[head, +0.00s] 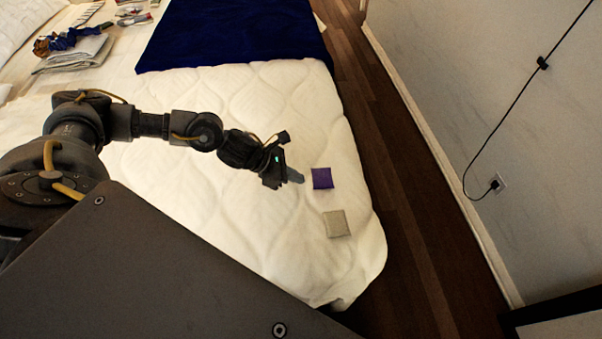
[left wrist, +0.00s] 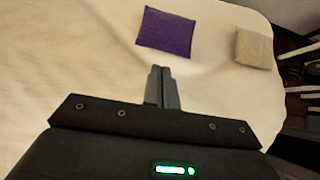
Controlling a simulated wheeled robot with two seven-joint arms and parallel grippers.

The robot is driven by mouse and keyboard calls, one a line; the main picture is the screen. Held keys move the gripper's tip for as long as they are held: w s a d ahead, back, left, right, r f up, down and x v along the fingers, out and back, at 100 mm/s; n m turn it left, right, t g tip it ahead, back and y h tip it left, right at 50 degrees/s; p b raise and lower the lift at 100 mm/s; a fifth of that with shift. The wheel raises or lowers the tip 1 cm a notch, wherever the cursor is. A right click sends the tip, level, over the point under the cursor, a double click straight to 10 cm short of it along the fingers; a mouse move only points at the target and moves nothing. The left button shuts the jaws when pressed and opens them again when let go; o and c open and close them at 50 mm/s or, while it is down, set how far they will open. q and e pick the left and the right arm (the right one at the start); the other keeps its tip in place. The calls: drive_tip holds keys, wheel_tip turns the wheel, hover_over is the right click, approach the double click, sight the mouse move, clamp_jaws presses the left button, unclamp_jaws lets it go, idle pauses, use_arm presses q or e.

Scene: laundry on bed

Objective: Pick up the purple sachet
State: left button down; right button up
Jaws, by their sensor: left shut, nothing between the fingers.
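The purple sachet (head: 322,178) is a small square lying flat on the white quilted bed near its right edge. In the left wrist view the purple sachet (left wrist: 166,31) lies just beyond the fingertips, fully visible. My left gripper (head: 297,177) is just left of the sachet in the head view, apart from it. In the left wrist view my left gripper (left wrist: 160,70) has its fingers together with nothing between them. My right gripper does not show in either view.
A beige sachet (head: 336,223) lies just below the purple one, also seen in the left wrist view (left wrist: 254,48). A dark blue blanket (head: 235,32) covers the bed's far part. Folded grey cloth (head: 75,54) lies at upper left. Wooden floor (head: 385,150) runs between bed and wall.

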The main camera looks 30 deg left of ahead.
use_arm(q)
drive_tip(key=shift+w+d, duration=0.45)
drive_tip(key=shift+d, duration=0.1)
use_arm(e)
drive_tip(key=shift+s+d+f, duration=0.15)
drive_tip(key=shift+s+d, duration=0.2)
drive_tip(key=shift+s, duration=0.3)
use_arm(q)
drive_tip(key=shift+d, duration=0.1)
